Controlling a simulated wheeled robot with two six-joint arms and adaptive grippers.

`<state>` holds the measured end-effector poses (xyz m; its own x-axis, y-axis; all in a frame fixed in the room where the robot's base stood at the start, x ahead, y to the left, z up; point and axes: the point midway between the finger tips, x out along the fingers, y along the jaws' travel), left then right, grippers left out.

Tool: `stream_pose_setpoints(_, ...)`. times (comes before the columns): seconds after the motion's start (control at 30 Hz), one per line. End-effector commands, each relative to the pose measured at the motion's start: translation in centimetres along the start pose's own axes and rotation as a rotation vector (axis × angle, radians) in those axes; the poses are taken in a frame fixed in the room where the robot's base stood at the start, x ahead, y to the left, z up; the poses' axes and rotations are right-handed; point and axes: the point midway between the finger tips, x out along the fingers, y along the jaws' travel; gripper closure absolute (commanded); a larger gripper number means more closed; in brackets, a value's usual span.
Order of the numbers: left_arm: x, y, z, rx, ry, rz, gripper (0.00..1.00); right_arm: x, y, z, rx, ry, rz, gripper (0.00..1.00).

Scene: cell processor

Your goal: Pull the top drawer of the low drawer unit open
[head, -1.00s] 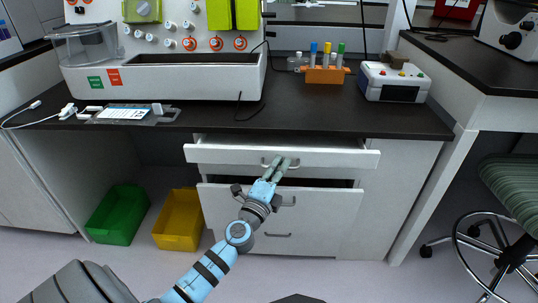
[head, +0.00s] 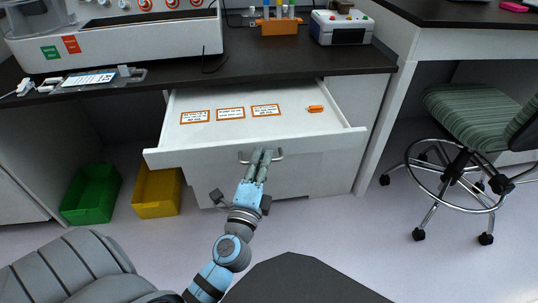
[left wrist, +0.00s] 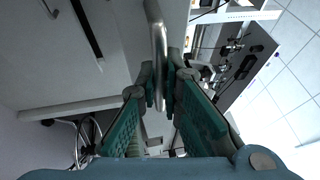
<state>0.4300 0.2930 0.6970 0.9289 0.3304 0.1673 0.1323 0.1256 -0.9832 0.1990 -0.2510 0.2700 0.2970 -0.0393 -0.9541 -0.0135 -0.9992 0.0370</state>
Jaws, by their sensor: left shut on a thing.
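The top drawer (head: 165,157) of the low drawer unit stands far out under the dark counter, its inside in plain view. Three orange-edged labels (head: 231,114) and a small orange object (head: 315,108) lie on its floor. My left gripper (head: 260,157) is at the middle of the drawer front, shut on the metal bar handle (head: 279,155). In the left wrist view, the handle (left wrist: 158,45) runs between the green fingers of the left gripper (left wrist: 165,85). My right gripper is not in view.
The counter (head: 290,66) overhangs the unit. A green bin (head: 90,194) and a yellow bin (head: 157,192) stand on the floor at left. A striped stool (head: 462,115) stands at right. A lower drawer front (head: 310,178) shows beneath the top drawer.

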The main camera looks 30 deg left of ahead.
Motion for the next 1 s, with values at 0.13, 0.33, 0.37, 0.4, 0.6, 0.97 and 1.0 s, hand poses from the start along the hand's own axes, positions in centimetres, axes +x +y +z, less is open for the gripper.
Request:
stream_pose_setpoints(0.13, -0.5, 0.0, 0.3, 0.003, -0.012, 0.002, 1.0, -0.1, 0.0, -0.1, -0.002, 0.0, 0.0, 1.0)
stream_pose_setpoints(0.33, -0.5, 0.0, 0.4, 0.003, -0.014, 0.002, 1.0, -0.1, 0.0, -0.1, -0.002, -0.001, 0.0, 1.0)
stream_pose_setpoints(0.37, -0.5, 0.0, 0.4, 0.003, -0.014, 0.002, 1.0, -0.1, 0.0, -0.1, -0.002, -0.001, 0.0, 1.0)
stream_pose_setpoints(0.4, -0.5, 0.0, 0.3, 0.003, -0.014, 0.002, 1.0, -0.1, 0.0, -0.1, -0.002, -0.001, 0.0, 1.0)
stream_pose_setpoints(0.6, -0.5, 0.0, 0.3, 0.002, -0.012, 0.002, 0.83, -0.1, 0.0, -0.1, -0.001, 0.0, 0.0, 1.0)
stream_pose_setpoints(0.97, -0.1, -1.7, 0.4, -0.003, -0.013, -0.004, 0.83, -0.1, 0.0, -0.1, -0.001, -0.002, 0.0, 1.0)
stream_pose_setpoints(1.0, 0.0, -2.4, 0.4, -0.004, -0.012, -0.005, 0.83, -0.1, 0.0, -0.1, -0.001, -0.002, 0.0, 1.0)
